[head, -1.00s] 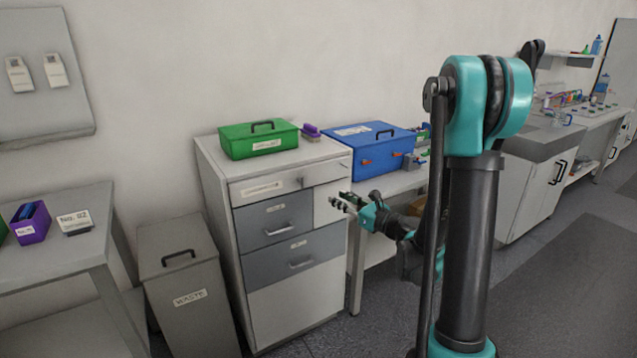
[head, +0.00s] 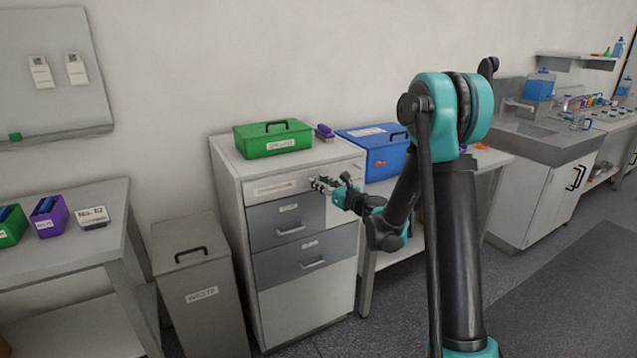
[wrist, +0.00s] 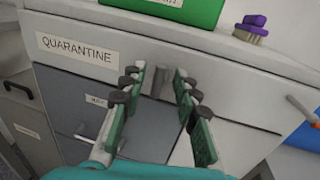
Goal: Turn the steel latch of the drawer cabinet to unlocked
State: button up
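The drawer cabinet (head: 305,300) stands against the wall, with a top drawer over two grey drawers. In the wrist view its top front carries a label reading QUARANTINE (wrist: 76,48). Right of the label, the small grey steel latch (wrist: 158,86) sits on the drawer front and looks upright. My gripper (wrist: 160,74) is open, with one green-padded finger on each side of the latch and a gap to both. In the head view my gripper (head: 319,184) is at the top drawer and hides the latch.
A green box (head: 272,146) and a purple-handled brush (wrist: 252,28) are on the cabinet top. A short metal peg (wrist: 302,108) sticks out at the right of the front. A blue box (head: 375,158) is to the right, and a waste bin (head: 205,300) to the left.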

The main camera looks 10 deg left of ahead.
jog(key=shift+w+a, duration=0.35)
jog(key=shift+a, duration=0.05)
grip_shut()
